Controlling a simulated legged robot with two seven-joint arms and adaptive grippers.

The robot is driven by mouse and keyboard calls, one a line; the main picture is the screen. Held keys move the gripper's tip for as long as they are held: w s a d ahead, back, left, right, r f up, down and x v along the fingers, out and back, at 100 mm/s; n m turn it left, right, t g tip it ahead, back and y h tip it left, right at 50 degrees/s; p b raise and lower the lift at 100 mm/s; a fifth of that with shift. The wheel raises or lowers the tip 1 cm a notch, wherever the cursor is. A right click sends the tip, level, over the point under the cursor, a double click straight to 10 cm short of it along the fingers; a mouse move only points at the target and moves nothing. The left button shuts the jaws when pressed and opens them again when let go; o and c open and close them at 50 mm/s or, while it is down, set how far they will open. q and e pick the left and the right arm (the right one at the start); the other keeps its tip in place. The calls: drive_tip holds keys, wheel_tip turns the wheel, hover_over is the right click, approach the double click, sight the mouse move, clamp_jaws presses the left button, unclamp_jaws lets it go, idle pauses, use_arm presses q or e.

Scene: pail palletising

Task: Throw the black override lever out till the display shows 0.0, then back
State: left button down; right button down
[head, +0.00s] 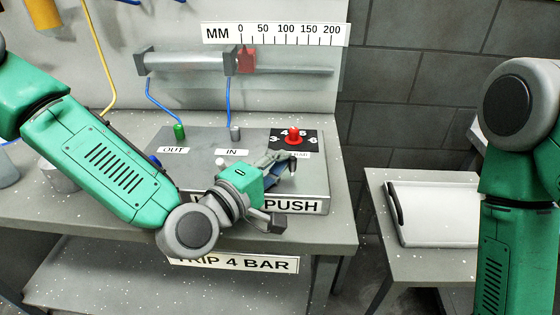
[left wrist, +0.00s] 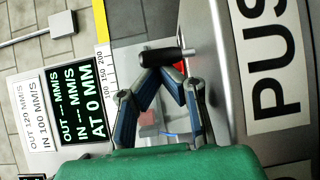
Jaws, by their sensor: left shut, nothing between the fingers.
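A black lever handle (left wrist: 172,56) shows in the left wrist view, just beyond my fingertips; I cannot tell whether they touch it. In the head view I cannot make the lever out; my gripper covers that part of the grey control box (head: 212,145). My left gripper (head: 289,157) is shut and empty over the box's right part, in front of the red knob (head: 293,135) on its numbered dial. In the left wrist view its fingertips (left wrist: 160,70) meet. The display (left wrist: 83,105) reads OUT --- MM/S, IN --- MM/S, AT 0 MM. My right gripper is out of view.
A cylinder (head: 185,62) with a red block (head: 246,61) near 0 sits under the MM scale (head: 275,34). Green button (head: 179,131) and grey button (head: 235,133) stand on the box. A side table (head: 420,262) at right carries a white tray (head: 440,236).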

use_arm(q)
drive_tip(key=shift+s, duration=0.2)
drive_tip(key=v, duration=0.7)
drive_tip(key=shift+a+f, duration=0.1)
drive_tip(key=shift+a, duration=0.05)
idle(0.4)
